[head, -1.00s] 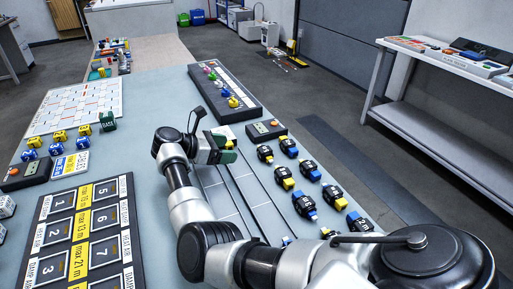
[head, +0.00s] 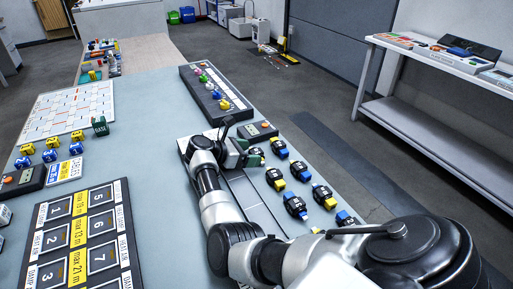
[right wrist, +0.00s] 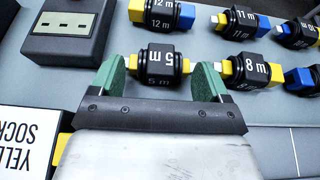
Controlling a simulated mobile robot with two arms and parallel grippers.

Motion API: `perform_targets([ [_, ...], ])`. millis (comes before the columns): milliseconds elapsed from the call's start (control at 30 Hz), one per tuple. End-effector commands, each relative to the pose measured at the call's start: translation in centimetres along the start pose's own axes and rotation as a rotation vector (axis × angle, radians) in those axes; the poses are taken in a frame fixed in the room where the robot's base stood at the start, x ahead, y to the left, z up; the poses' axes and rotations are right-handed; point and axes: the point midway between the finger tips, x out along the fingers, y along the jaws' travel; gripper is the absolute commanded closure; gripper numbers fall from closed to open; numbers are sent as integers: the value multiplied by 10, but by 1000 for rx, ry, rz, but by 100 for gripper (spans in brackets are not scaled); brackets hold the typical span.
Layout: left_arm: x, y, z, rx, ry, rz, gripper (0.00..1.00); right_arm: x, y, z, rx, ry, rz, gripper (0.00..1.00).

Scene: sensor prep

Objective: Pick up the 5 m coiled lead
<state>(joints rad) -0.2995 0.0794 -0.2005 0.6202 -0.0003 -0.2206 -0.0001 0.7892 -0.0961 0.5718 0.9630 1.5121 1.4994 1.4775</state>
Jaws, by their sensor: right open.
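The 5 m coiled lead (right wrist: 160,68) is a black coil with a white "5 m" label and yellow ends, in the right wrist view. It lies on the table between the two green fingers of my right gripper (right wrist: 160,80), which is open. One finger stands on each side of the coil, close to its ends; I cannot tell if they touch it. My left gripper is not in view.
Close around are the 12 m lead (right wrist: 160,14), the 8 m lead (right wrist: 246,70) and the 11 m lead (right wrist: 240,24). A dark box with a display (head: 258,131) sits just behind. A numbered board (head: 78,240) lies left; bare table lies between.

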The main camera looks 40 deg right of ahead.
Motion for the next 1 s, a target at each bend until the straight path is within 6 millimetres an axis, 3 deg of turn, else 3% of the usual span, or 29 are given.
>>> perform_targets([
  [67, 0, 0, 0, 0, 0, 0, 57, 0, 0, 0, 0, 0, 0, 25],
  [400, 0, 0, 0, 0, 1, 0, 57, -1, 0, 0, -1, 0, 0, 77],
  [767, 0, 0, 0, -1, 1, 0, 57, -1, 1, 3, 0, 0, 0, 79],
  [1000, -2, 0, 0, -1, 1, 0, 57, -4, 4, 19, 0, 1, 2, 79],
])
